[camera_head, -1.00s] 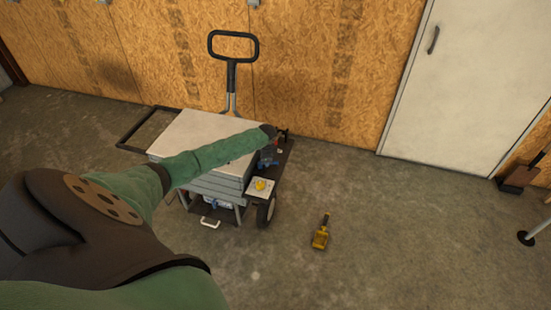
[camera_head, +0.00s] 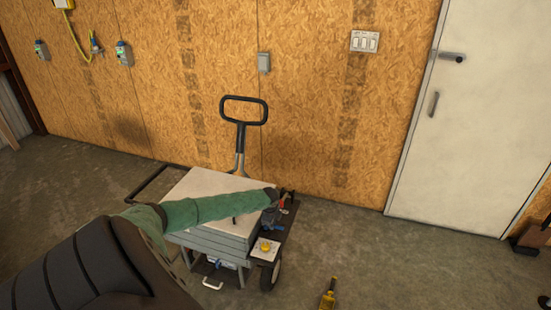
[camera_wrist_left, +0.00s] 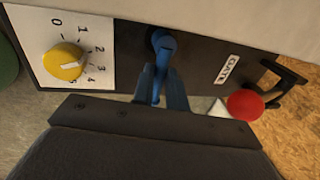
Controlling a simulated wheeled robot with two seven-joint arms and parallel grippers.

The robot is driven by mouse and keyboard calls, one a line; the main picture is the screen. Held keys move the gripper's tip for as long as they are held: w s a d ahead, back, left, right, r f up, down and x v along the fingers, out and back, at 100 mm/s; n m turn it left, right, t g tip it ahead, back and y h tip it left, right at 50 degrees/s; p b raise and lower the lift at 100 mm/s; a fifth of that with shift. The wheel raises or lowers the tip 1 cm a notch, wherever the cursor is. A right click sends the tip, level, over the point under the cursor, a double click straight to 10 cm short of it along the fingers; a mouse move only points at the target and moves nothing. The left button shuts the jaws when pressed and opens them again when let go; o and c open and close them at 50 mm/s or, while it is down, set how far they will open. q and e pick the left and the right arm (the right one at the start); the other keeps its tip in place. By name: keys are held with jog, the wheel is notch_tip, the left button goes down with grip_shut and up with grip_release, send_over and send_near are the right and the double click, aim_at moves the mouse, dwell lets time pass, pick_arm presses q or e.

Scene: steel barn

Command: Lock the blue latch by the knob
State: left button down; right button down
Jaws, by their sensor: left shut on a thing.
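The blue latch (camera_wrist_left: 162,45) is on the dark panel of the cart, between a yellow dial and a "GATE" label in the left wrist view. Its blue rounded top shows, and its lower part runs down between my gripper's fingers. My left gripper (camera_wrist_left: 160,88) is shut on the blue latch, and its wide dark body hides what lies below. In the head view my left arm reaches across the cart's pale lid to the panel, where my left gripper (camera_head: 272,212) is small and partly hidden. My right gripper is not in view.
A yellow dial (camera_wrist_left: 64,61) on a white numbered plate is left of the latch. A red ball knob (camera_wrist_left: 245,105) and a black bracket (camera_wrist_left: 287,78) are at right. The cart (camera_head: 215,238) stands near the wood wall. A yellow tool (camera_head: 328,293) lies on the floor.

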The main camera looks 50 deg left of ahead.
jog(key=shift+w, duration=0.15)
pick_arm(q)
jog(key=c, duration=1.7)
grip_release()
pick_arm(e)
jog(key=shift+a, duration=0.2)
